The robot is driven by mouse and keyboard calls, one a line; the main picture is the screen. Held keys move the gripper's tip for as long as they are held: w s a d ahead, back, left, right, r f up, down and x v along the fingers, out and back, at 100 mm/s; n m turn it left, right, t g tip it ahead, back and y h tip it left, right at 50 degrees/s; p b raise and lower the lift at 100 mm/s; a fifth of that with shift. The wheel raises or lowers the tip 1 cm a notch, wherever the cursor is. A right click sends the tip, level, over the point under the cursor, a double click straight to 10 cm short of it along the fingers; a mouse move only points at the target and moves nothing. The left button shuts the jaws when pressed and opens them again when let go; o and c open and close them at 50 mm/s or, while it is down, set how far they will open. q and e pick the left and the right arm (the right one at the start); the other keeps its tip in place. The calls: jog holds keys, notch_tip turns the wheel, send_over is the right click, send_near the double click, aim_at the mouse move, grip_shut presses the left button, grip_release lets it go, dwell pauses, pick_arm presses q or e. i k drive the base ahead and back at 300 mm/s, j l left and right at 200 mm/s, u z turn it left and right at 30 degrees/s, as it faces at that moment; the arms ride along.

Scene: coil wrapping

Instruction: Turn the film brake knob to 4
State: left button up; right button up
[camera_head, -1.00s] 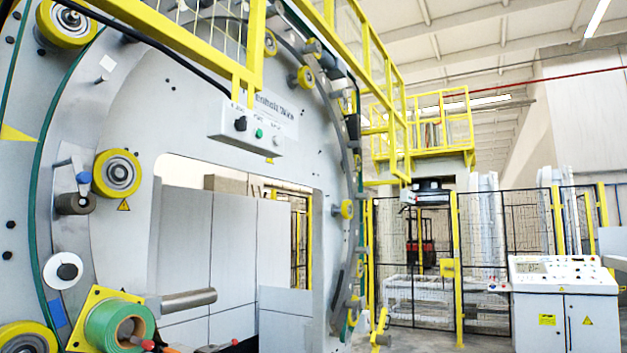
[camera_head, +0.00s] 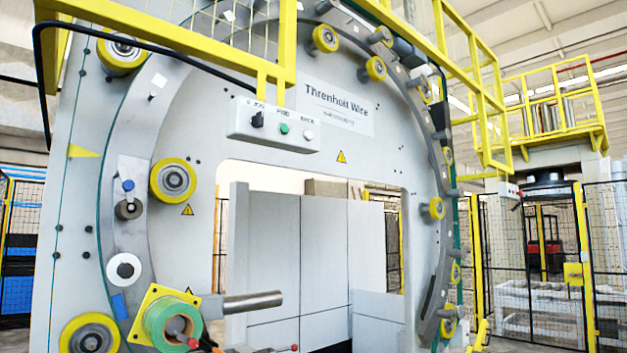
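The wrapping machine's big grey ring (camera_head: 112,105) fills the left and middle of the head view. A green film roll (camera_head: 157,323) sits on a yellow square plate (camera_head: 143,299) at the ring's lower left. A small red knob (camera_head: 193,344) shows at the roll's front. A blue knob (camera_head: 128,185) is higher on the ring. A black selector knob (camera_head: 257,119) is on a hanging grey control box (camera_head: 272,131) beside a green and a white button. I cannot tell which is the film brake knob, and no scale is readable. Neither gripper is in view.
A bare metal roller (camera_head: 252,302) sticks out right of the film roll. Yellow-rimmed rollers line the ring, such as one at left (camera_head: 172,180). A yellow railing (camera_head: 470,75) runs overhead. Black mesh fencing (camera_head: 605,245) stands at the right.

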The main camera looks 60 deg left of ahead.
aim_at(124, 269)
jog(key=i+j+u, duration=0.25)
jog(key=u, duration=0.25)
jog(key=i+j+u, duration=0.1)
jog(key=i+u, duration=0.2)
jog(key=u, duration=0.2)
jog(key=i+u, duration=0.3)
jog(key=u, duration=0.2)
jog(key=i+l+u, duration=0.1)
jog(key=i+u, duration=0.2)
jog(key=u, duration=1.7)
